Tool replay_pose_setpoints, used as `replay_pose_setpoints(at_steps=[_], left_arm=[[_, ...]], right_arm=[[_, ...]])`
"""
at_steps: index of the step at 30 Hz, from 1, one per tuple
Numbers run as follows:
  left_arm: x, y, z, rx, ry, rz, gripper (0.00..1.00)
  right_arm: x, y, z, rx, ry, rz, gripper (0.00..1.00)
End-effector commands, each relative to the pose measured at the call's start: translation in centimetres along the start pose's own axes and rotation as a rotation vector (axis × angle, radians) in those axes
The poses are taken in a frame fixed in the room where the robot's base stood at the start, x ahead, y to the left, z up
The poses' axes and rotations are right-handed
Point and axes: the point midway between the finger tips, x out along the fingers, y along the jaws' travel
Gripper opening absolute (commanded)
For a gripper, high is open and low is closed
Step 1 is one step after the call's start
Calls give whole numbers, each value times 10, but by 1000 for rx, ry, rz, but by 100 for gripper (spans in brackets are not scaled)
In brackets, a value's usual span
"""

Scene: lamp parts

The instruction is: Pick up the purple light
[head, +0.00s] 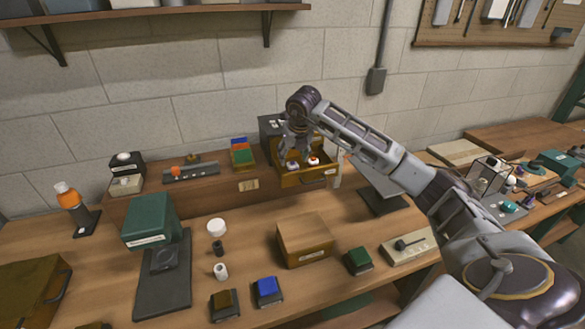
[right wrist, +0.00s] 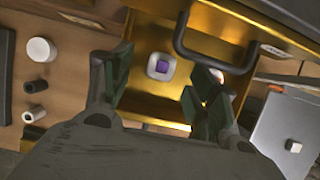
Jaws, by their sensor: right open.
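I cannot tell the height gap. In the head view the right gripper (head: 296,150) reaches down over the open drawer (head: 311,178); a light with an orange-red top (head: 314,161) shows in it. My left gripper is not in view.
A dark drawer handle (right wrist: 215,60) arches close beside the right finger. The drawer walls surround the lights. A brown box (head: 305,240), a green box (head: 150,221) and white cylinders (head: 216,227) stand on the bench in front. A grey plate (head: 383,200) lies to the right.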

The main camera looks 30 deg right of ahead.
Motion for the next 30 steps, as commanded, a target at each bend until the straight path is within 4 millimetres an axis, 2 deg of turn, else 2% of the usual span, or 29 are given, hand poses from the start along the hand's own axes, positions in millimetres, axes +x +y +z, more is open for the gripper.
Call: replay_pose_setpoints(at_steps=[12,27,30], left_arm=[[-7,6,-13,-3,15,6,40],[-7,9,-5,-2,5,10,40],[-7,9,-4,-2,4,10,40]], right_arm=[[37,-4,-4,1,2,0,59],[39,-4,-4,0,1,0,59],[39,-4,-4,0,1,0,48]])
